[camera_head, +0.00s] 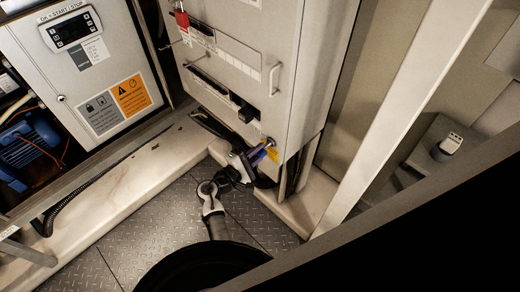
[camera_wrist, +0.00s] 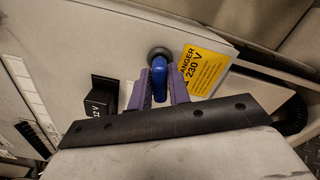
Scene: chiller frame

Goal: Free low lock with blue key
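The blue key (camera_wrist: 158,80) sits at a round metal lock (camera_wrist: 160,54) low on the grey cabinet door, beside a yellow 230 V danger label. The lock shows small in the head view (camera_head: 270,142), near the door's lower right corner. My gripper (camera_wrist: 160,76) has its purple fingers on both sides of the key, close against it with hardly any gap. In the head view my gripper (camera_head: 259,156) reaches the lock from the lower left. The key's shaft and how deep it sits are hidden.
The cabinet door (camera_head: 240,60) has a handle (camera_head: 274,80) and a red item (camera_head: 181,18) higher up. A black 12 V box (camera_wrist: 101,94) juts out left of the lock. A pale frame ledge (camera_head: 120,185) and post (camera_head: 405,110) flank the spot. The plate floor is clear.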

